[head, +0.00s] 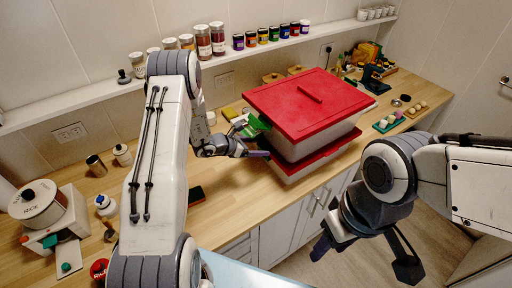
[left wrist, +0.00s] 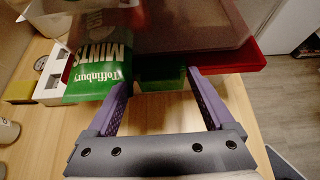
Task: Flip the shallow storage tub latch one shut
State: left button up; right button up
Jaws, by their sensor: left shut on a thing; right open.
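The shallow storage tub (head: 290,174) is pale with a red lid, on the wooden counter under a larger pale tub (head: 325,139) with a red lid. My left gripper (head: 262,154) is at its left side. In the left wrist view my left gripper (left wrist: 158,88) has its purple fingers on either side of a green piece (left wrist: 160,78) below the tub's edge, and is shut on it. I cannot tell for sure whether this piece is the latch. The latch is not clear in the head view. My right gripper (head: 365,258) is open and empty in front of the counter.
A green mints bag (left wrist: 97,62) is beside the left finger, and a white box (left wrist: 50,80) is behind it. A rice cooker (head: 42,205) stands at the left. Egg trays (head: 388,122) are right of the tubs. The front counter left of the tubs is mostly clear.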

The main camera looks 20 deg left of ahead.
dwell(0.3)
pick_arm(q)
jog(key=o, duration=1)
jog(key=shift+s+a+r, duration=0.15)
jog(key=shift+s+a, duration=0.1)
jog(key=shift+b+v, duration=2)
jog(key=shift+v, duration=2.85)
jog(key=shift+d, duration=0.1)
jog(key=shift+r, duration=0.1)
